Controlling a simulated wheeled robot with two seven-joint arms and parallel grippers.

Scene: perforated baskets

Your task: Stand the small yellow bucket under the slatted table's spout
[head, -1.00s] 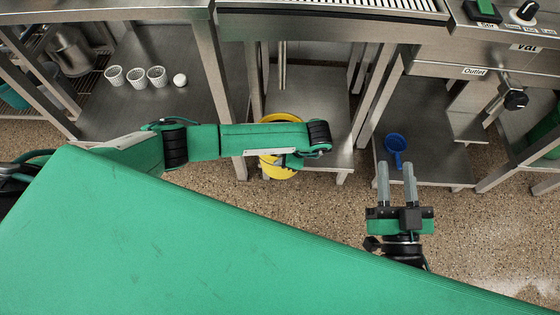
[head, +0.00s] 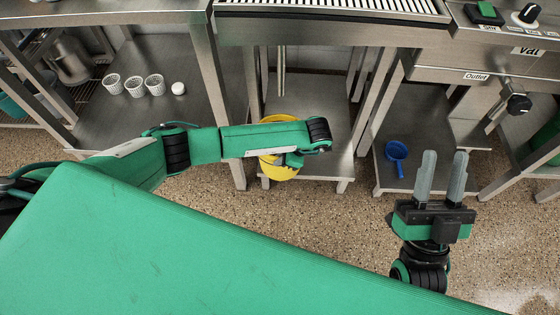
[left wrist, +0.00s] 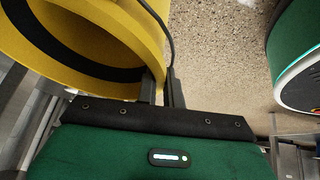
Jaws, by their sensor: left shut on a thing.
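The small yellow bucket (head: 279,173) is at the front left of the lower shelf under the slatted table (head: 335,8), partly hidden by my left arm. My left gripper (head: 293,160) is shut on its rim; in the left wrist view the bucket (left wrist: 60,30) fills the upper left, its rim at the fingers (left wrist: 161,88). I cannot tell whether the bucket touches the shelf. The spout (head: 282,72) is a thin vertical pipe hanging under the table, farther back than the bucket. My right gripper (head: 443,158) is open and empty over the floor at the right.
The lower shelf (head: 325,125) has bare room behind and right of the bucket, between table legs (head: 375,100). A blue scoop (head: 396,152) lies on the shelf to the right. White cups (head: 134,86) and a white ball (head: 178,88) stand on the left shelf.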

